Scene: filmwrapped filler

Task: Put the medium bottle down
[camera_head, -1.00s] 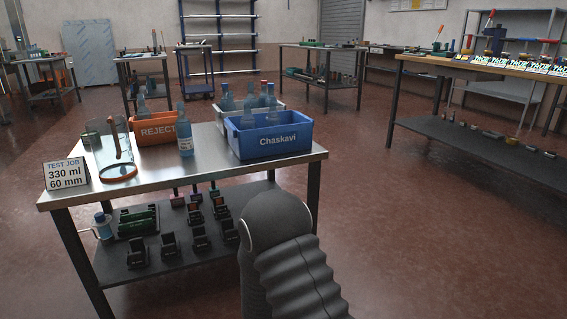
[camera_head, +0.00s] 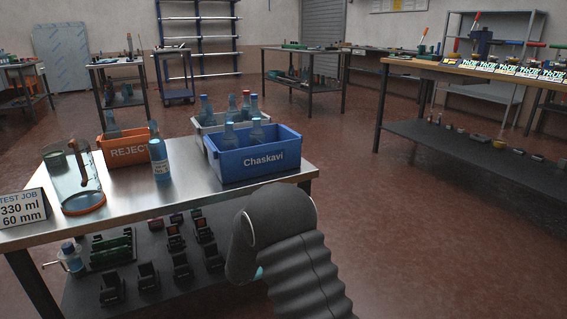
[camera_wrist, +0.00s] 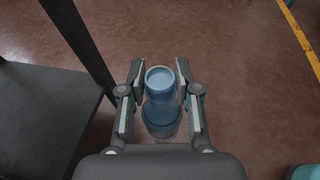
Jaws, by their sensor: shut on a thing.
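My gripper (camera_wrist: 160,105) is shut on a translucent blue bottle (camera_wrist: 162,117), seen from above with its round cap toward the camera. The fingers press on both sides of the bottle, over the floor beside a dark shelf. In the head view my arm hides the gripper and held bottle. Another blue bottle with a label (camera_head: 160,160) stands upright on the steel table (camera_head: 190,192), between the orange REJECT bin (camera_head: 128,152) and the blue Chaskavi crate (camera_head: 258,163). I cannot tell the held bottle's size from these views.
A grey crate (camera_head: 203,129) with several bottles stands behind the blue crate. A clear stand with an orange ring (camera_head: 84,202) and a TEST JOB 330 ml 60 mm sign (camera_head: 22,210) are at left. Bare steel lies in front. The lower shelf (camera_head: 205,279) holds several dark fixtures.

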